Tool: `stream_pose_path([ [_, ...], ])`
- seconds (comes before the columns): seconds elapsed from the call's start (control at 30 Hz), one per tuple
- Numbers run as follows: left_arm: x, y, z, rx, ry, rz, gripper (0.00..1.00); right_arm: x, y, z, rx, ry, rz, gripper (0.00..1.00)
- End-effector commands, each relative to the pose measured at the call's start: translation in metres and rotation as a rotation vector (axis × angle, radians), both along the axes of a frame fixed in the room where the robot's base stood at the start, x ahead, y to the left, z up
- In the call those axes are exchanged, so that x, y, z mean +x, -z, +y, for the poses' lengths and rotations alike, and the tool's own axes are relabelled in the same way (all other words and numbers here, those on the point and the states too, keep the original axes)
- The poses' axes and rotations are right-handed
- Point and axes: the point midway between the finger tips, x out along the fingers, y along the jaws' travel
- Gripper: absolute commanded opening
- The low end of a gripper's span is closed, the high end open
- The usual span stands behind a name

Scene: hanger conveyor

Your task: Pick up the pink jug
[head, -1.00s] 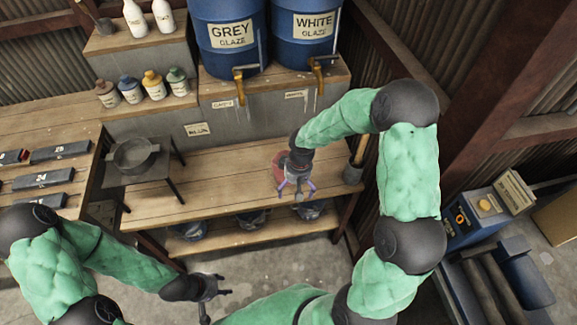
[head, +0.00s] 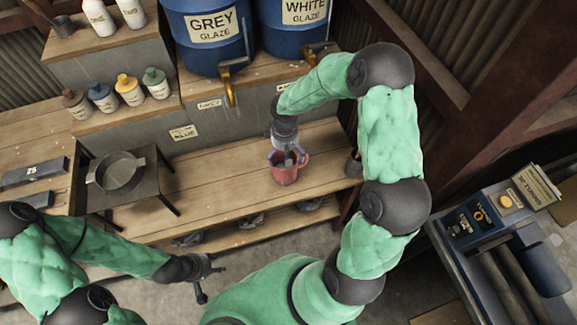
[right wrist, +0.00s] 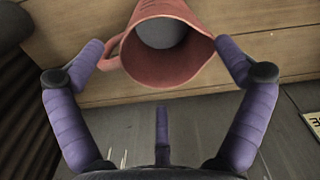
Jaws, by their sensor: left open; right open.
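The pink jug (head: 287,172) stands on the wooden bench in the head view, below my right gripper (head: 287,155). It also shows in the right wrist view (right wrist: 168,62), its wide mouth facing the camera and its handle at the left. My right gripper (right wrist: 165,72) is open, with purple fingers on either side of the jug's mouth. The left finger is close to the handle; I cannot tell whether it touches. My left gripper (head: 205,275) is open and empty in front of the bench, well away from the jug.
The bench (head: 225,185) is clear around the jug. A dark pan (head: 118,172) sits on a small stand at the left. Blue glaze barrels (head: 208,35) with taps stand on the raised shelf behind. Several bottles (head: 128,90) stand at the back left.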

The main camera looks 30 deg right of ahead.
Motion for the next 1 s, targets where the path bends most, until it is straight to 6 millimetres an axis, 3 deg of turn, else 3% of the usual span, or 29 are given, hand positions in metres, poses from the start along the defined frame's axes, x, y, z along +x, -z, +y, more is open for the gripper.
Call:
stream_pose_path([
  [0.03,0.000,0.004,0.000,0.000,0.000,-0.001,0.46,0.000,0.010,0.000,0.001,0.001,0.002,1.00],
  [0.33,0.001,0.009,0.000,0.000,0.000,-0.001,0.46,-0.002,0.032,0.001,0.001,0.000,0.001,1.00],
  [0.6,0.001,0.021,0.000,0.000,-0.001,-0.002,0.46,-0.004,0.068,0.001,0.001,0.001,0.002,1.00],
  [0.87,0.001,0.021,0.000,0.000,-0.001,-0.002,0.46,-0.004,0.071,0.001,0.001,0.000,-0.001,1.00],
  [1.0,0.001,0.021,0.000,0.000,-0.001,-0.002,0.46,-0.004,0.071,0.001,0.001,0.000,0.000,0.66],
])
